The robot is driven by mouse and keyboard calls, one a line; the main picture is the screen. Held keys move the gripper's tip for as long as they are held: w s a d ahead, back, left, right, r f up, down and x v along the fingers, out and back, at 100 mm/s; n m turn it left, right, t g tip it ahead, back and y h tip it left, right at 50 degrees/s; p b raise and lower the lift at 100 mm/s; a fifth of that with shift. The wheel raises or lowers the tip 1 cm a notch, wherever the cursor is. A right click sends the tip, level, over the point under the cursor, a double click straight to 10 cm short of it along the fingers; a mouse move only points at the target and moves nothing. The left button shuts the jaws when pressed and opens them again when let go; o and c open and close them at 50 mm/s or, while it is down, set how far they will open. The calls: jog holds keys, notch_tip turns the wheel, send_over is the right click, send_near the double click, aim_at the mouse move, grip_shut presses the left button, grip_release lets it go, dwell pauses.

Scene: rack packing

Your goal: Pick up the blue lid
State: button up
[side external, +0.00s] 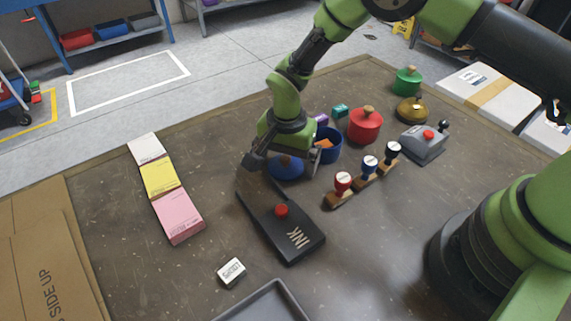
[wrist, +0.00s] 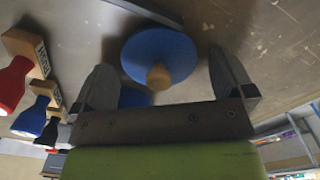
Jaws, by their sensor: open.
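The blue lid (side external: 287,169) lies on the table in the side external view, partly hidden beneath my gripper (side external: 280,160). In the wrist view the blue lid (wrist: 165,52) is a round disc with a wooden knob (wrist: 159,77). My gripper (wrist: 165,88) is open, with one finger on each side of the knob in that view. The fingers look empty. A blue pot (side external: 328,150) without a lid stands just behind and right of the lid, with something orange inside.
Stamps on wooden holders (side external: 343,184) stand to the right. A red pot (side external: 365,125) stands behind. Pink, yellow and white pads (side external: 178,215) lie left, with clear table between.

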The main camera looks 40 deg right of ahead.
jog(key=c, duration=0.9)
jog(key=shift+r, duration=0.15)
notch_tip(320, 180, up, 8)
jog(key=shift+r, duration=0.25)
jog(key=s+d+r+m, duration=0.1)
jog(key=d+r+m, duration=0.3)
jog(key=d, duration=0.5)
jog(key=shift+m, duration=0.7)
jog(key=shift+s+f, duration=0.1)
jog(key=shift+f, duration=3.7)
